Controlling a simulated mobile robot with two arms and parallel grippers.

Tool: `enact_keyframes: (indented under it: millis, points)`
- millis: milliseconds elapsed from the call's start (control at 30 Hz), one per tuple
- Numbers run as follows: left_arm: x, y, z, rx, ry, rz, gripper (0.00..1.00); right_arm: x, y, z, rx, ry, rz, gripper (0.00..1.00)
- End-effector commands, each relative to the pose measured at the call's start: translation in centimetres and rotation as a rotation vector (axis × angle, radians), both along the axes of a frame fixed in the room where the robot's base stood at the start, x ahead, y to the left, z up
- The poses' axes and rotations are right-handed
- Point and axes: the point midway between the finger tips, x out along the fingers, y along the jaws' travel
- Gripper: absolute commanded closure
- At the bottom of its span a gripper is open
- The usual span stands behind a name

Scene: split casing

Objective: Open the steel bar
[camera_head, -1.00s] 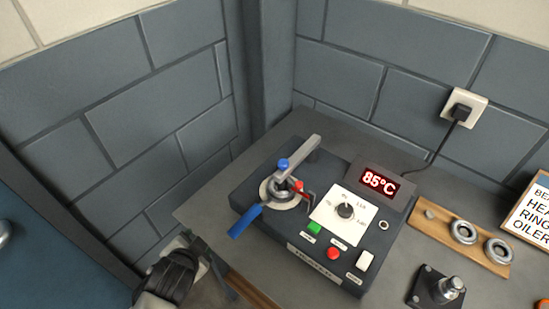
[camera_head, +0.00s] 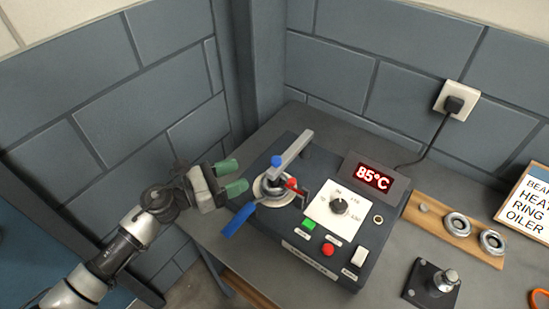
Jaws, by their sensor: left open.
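The steel bar (camera_head: 293,149) lies across the top of the dark heater unit (camera_head: 320,266), over a round metal ring seat (camera_head: 270,193) at the unit's left. A blue knob (camera_head: 277,160) sits on the bar's near part. A blue-handled lever (camera_head: 239,219) sticks out from the ring seat toward the lower left. A small red part (camera_head: 291,184) is beside the bar. My left gripper (camera_head: 234,177) is open and empty, with green fingertips, just left of the ring seat and apart from the bar. My right gripper is not in view.
The unit carries a dial (camera_head: 339,206), a green button (camera_head: 309,223), a red button (camera_head: 328,250) and a display (camera_head: 373,178) reading 85°C. Two metal rings lie on a wooden board (camera_head: 428,215) at right. A metal post (camera_head: 447,281) stands at front right. Walls close off the back.

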Motion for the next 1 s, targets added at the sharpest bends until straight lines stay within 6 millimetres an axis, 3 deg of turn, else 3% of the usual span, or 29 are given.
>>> enact_keyframes:
  millis: [600, 1000]
  points:
    - [4.3, -8.6, 0.2, 0.000, -0.001, -0.003, 0.46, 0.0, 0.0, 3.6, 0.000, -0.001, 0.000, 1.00]
    - [4.8, -9.5, 0.0, 0.001, -0.003, -0.003, 0.46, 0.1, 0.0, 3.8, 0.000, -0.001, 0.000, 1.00]
